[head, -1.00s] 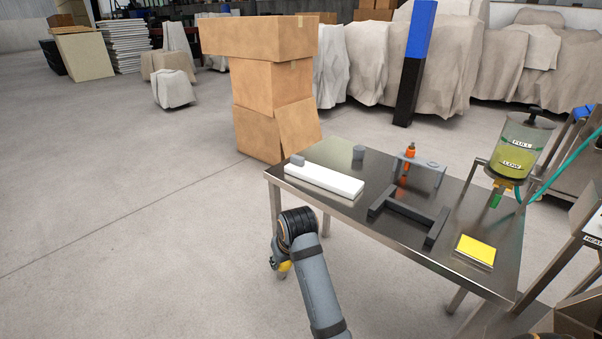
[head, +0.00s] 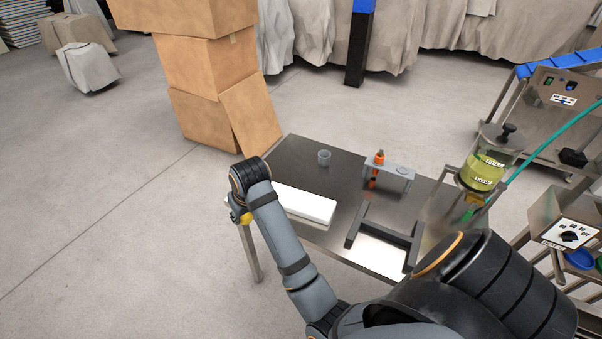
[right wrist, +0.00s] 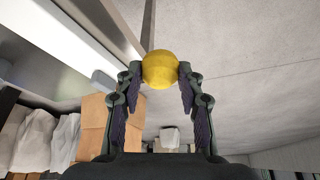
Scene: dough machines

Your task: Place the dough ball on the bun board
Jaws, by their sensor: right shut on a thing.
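The yellow dough ball (right wrist: 160,70) sits between the fingertips of my right gripper (right wrist: 158,72) in the right wrist view; the gripper is shut on it. In the head view my right gripper (head: 240,214) is at the table's left end, beside the white board's near left end; my wrist hides most of it and only a small yellow patch shows. The long white board (head: 308,205), which looks like the bun board, lies on the steel table, its left end behind my arm. The board also shows in the right wrist view (right wrist: 68,32). My left gripper is out of view.
On the table are a grey cup (head: 324,157), a grey stand (head: 390,168) with an orange tool, and a dark frame (head: 380,240). A green-filled dispenser (head: 487,160) stands at the right. A grey block (right wrist: 103,79) is by the board. Cardboard boxes (head: 205,65) stand behind.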

